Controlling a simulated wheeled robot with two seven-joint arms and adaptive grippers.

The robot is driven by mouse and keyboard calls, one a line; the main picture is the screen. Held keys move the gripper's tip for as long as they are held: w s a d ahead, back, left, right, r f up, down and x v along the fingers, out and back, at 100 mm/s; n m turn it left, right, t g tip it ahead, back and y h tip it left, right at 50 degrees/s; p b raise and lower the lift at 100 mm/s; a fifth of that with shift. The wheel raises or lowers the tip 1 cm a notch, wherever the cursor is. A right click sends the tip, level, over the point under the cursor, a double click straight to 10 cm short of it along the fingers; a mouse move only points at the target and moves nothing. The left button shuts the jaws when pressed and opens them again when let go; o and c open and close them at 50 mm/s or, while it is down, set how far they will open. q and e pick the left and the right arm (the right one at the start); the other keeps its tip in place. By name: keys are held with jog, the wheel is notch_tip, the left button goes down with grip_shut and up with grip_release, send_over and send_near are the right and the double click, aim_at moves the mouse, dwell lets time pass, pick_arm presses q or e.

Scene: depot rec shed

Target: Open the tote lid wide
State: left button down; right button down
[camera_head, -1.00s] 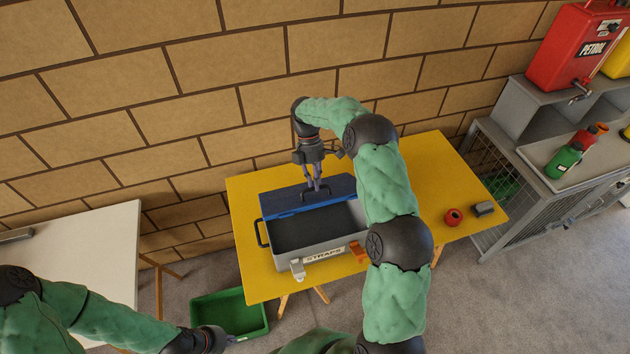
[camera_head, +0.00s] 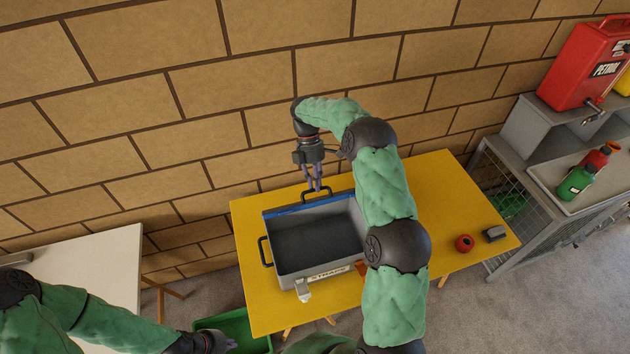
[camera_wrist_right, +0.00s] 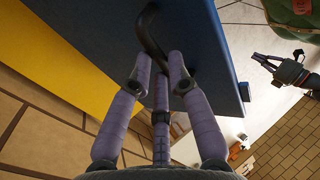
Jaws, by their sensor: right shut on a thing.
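The grey tote (camera_head: 285,272), labelled STRAPS, stands on the yellow table with its inside visible and looking empty. Its blue lid (camera_head: 290,210) shows almost edge-on, about upright at the tote's back edge. In the right wrist view the lid (camera_wrist_right: 200,45) is a broad blue panel with a dark handle (camera_wrist_right: 150,30). My right gripper (camera_head: 317,187) is shut on this lid handle, above the back edge. My left gripper (camera_head: 232,344) is low at the bottom edge, away from the tote; its fingers look apart in the right wrist view (camera_wrist_right: 266,62).
The brick wall (camera_head: 190,110) is close behind the yellow table (camera_head: 430,185). A red round item (camera_head: 464,243) and a grey block (camera_head: 495,233) lie at the table's right. A green crate (camera_head: 235,325) sits on the floor. A white table (camera_head: 95,265) stands left.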

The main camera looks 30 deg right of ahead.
jog(key=shift+w+d, duration=0.1)
jog(key=shift+w, duration=0.15)
jog(key=shift+s, duration=0.1)
dwell(0.6)
jog(key=c, duration=1.1)
grip_release()
jog(key=shift+c, duration=0.2)
jog(key=v, duration=1.2)
